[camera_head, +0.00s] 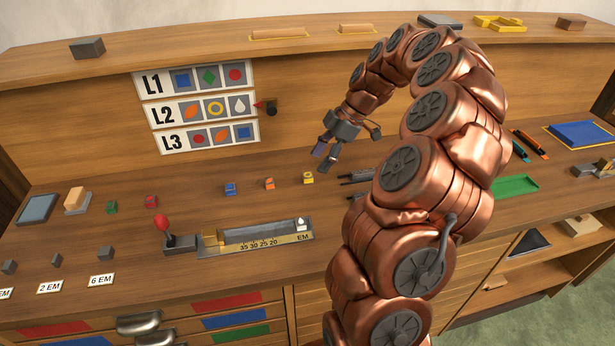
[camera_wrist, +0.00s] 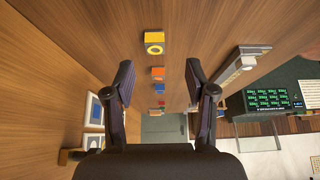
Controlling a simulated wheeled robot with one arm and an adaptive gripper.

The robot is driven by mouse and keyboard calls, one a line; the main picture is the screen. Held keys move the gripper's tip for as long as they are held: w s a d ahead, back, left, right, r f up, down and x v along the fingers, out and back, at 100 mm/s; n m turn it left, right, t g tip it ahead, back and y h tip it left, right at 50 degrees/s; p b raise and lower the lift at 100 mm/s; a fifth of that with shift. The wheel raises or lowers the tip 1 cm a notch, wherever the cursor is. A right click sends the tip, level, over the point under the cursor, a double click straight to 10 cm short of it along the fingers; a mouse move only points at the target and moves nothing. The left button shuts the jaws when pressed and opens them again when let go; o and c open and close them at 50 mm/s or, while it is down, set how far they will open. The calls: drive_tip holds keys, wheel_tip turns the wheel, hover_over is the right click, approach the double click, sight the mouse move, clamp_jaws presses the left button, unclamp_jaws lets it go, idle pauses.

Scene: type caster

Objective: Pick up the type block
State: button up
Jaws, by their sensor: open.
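Small type blocks stand in a loose row on the bench. In the head view they are a yellow block (camera_head: 308,178), an orange block (camera_head: 269,183), a blue block (camera_head: 230,189), a red block (camera_head: 151,201) and a green block (camera_head: 112,207). A block with a white drop (camera_head: 302,223) sits at the right end of the composing stick (camera_head: 258,237). My gripper (camera_head: 325,157) is open and empty above the bench, just above and right of the yellow block. In the wrist view the yellow block (camera_wrist: 154,42) shows beyond the open fingers (camera_wrist: 159,72), roughly centred between them.
A sign board (camera_head: 200,108) with rows L1 to L3 hangs on the back panel. A red-knobbed lever (camera_head: 163,224) stands left of the stick. Several grey spacers and EM labels lie at front left. A green tray (camera_head: 516,186) and blue pad (camera_head: 580,134) lie right.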

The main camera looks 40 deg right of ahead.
sight(308, 174)
drive_tip(key=shift+w+p+x, duration=0.15)
drive_tip(key=shift+p+x, duration=0.45)
drive_tip(key=shift+x, duration=0.85)
drive_tip(key=shift+w+p+x, duration=0.15)
drive_tip(key=shift+p+x, duration=0.45)
drive_tip(key=shift+x, duration=0.9)
drive_tip(key=shift+d, duration=0.15)
drive_tip(key=shift+c, duration=0.5)
clamp_jaws()
